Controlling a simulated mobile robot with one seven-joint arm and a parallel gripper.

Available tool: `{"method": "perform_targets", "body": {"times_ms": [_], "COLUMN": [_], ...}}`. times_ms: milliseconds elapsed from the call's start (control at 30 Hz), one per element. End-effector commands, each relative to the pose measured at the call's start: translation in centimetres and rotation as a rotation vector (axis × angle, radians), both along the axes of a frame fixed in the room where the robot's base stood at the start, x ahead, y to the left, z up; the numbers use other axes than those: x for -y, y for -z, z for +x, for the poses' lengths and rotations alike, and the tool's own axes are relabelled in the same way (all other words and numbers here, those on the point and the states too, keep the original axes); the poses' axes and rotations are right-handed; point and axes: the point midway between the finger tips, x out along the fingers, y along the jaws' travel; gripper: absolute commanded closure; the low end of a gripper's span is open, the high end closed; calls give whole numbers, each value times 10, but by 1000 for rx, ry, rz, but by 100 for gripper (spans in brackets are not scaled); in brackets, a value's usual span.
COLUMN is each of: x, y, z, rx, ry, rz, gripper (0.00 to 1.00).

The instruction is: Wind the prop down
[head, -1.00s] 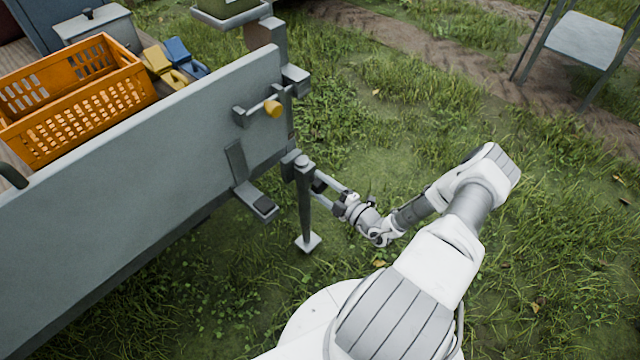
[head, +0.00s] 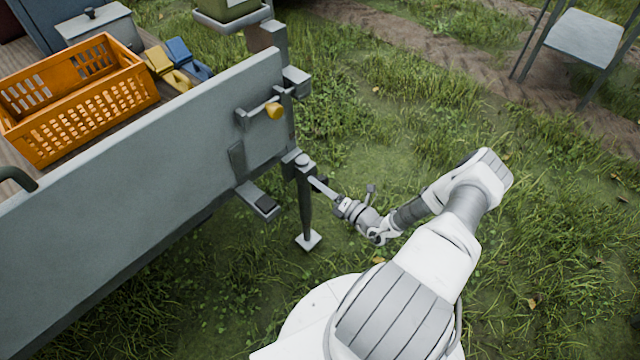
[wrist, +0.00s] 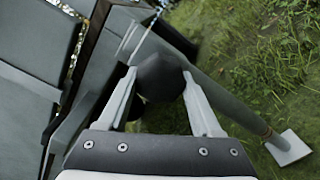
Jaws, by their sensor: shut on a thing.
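The prop (head: 306,208) is a grey post with a square foot plate, at the rear corner of the grey trailer in the head view. In the wrist view its post (wrist: 228,108) slants down to the right to the pale foot plate (wrist: 290,148) over grass. I cannot tell whether the plate touches the ground. My gripper (head: 318,186) is beside the upper part of the post. In the wrist view my gripper (wrist: 160,77) is shut on a dark rounded knob (wrist: 162,88), with a finger on each side. What joins the knob to the prop is hidden.
The trailer's side wall (head: 130,180) stands to the left. An orange crate (head: 80,125) is on the trailer bed. Open grass lies to the right.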

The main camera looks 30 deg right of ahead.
Motion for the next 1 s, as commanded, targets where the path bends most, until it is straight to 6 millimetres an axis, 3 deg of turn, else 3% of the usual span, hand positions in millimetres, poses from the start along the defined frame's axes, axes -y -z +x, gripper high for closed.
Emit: {"method": "perform_targets", "body": {"times_ms": [1000], "x": [4], "y": [2], "z": [1], "rx": [328], "ry": [0], "rz": [-910], "gripper": [90]}}
